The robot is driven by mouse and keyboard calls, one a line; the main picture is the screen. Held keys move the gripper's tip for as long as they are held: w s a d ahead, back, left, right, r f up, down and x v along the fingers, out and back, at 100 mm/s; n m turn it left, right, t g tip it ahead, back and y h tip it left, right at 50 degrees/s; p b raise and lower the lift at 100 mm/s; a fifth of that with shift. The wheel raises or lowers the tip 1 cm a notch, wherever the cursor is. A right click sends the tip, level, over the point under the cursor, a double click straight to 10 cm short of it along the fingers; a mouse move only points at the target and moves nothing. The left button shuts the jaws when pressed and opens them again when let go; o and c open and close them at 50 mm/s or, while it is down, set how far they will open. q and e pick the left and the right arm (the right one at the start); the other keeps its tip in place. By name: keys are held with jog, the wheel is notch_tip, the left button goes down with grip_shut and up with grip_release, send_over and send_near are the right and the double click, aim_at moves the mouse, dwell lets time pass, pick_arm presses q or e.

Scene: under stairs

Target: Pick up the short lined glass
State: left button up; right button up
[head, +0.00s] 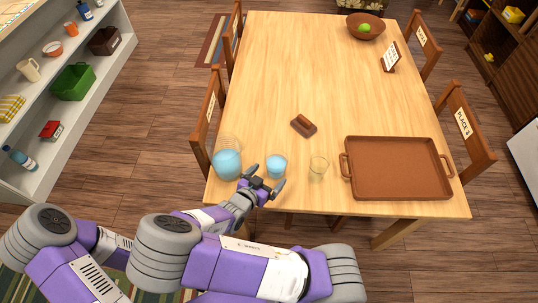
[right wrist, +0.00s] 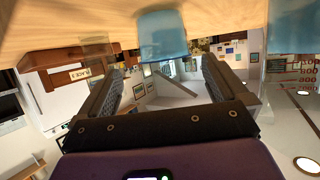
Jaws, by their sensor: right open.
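Three glass vessels stand near the table's front edge. A short glass with blue contents (head: 277,166) is in the middle, just beyond my right gripper (head: 264,180). A larger vessel with blue contents (head: 227,163) stands left of it, and a clear glass (head: 318,168) stands right of it. I cannot tell for certain which is the short lined glass. In the upside-down right wrist view, the blue-filled glass (right wrist: 162,38) is centred ahead of the open, empty fingers. The larger vessel (right wrist: 290,70) there carries red number marks. My left gripper is out of view.
A brown tray (head: 398,194) covers the table's front right. A small brown block (head: 303,125) lies beyond the glasses. A bowl with a green fruit (head: 365,27) and a sign (head: 390,57) are at the back. Chairs line both sides.

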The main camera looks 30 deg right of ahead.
aim_at(270, 171)
jog(key=b+x, duration=0.3)
jog(key=x, duration=0.3)
jog(key=shift+w+f, duration=0.1)
jog(key=shift+w, duration=0.2)
jog(key=shift+w+d+f, duration=0.1)
jog(key=shift+w+d, duration=0.15)
jog(key=shift+d, duration=0.25)
jog(key=c, duration=1.2)
jog(key=shift+r+p, duration=2.3)
jog(key=shift+r, duration=2.75)
